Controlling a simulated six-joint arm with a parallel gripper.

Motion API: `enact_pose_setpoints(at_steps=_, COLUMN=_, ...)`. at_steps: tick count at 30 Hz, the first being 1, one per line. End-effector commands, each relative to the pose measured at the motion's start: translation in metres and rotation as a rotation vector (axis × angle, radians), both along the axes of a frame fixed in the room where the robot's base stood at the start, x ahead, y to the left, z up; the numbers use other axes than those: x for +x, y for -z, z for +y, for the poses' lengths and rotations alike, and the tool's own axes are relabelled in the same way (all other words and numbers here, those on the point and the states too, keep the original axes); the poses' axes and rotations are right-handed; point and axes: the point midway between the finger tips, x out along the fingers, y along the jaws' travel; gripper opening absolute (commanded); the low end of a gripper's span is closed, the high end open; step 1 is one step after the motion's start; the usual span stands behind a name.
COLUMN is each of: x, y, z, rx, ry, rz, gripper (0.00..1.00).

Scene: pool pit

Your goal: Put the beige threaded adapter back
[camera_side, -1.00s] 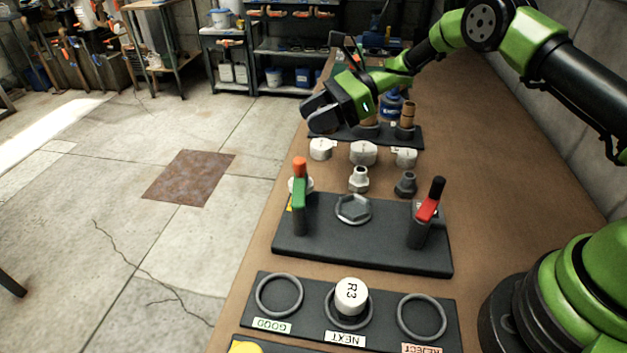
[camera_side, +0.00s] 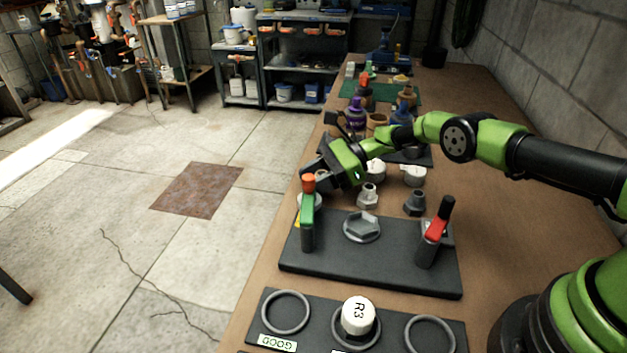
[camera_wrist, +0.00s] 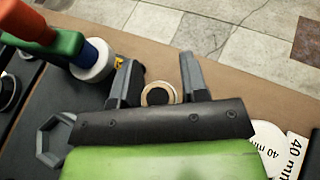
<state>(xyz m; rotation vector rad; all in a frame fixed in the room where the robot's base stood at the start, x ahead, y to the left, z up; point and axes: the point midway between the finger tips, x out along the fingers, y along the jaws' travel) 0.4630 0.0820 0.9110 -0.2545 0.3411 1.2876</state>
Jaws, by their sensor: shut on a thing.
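My gripper (camera_side: 318,172) is low over the bench, just behind the green-handled valve in the side view. In the wrist view its two fingers (camera_wrist: 158,72) stand on either side of a round, hollow fitting with a beige rim (camera_wrist: 158,84), and they are shut on it. This looks like the beige threaded adapter; its threads and lower part are hidden by the gripper body.
A black plate (camera_side: 400,270) carries a green-handled valve (camera_side: 307,220), a hex socket (camera_side: 361,226) and a red-handled valve (camera_side: 436,232). A pale fitting (camera_side: 368,196) and a grey fitting (camera_side: 415,203) stand behind it. White caps (camera_side: 413,175) are close by. Bare bench lies right.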

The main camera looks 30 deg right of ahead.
Motion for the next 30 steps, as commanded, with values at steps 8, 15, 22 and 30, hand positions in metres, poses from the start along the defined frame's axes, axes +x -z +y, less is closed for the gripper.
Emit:
enact_pose_setpoints(at_steps=8, x=0.000, y=0.004, z=0.000, rx=0.000, ry=0.000, rz=0.000, gripper=0.14)
enact_pose_setpoints(at_steps=15, x=0.000, y=0.009, z=0.000, rx=0.000, ry=0.000, rz=-0.001, gripper=0.14)
enact_pose_setpoints(at_steps=22, x=-0.001, y=0.015, z=0.000, rx=0.000, ry=0.001, rz=-0.001, gripper=0.14)
enact_pose_setpoints(at_steps=30, x=-0.002, y=0.017, z=0.000, rx=-0.001, ry=-0.001, rz=0.002, gripper=0.66)
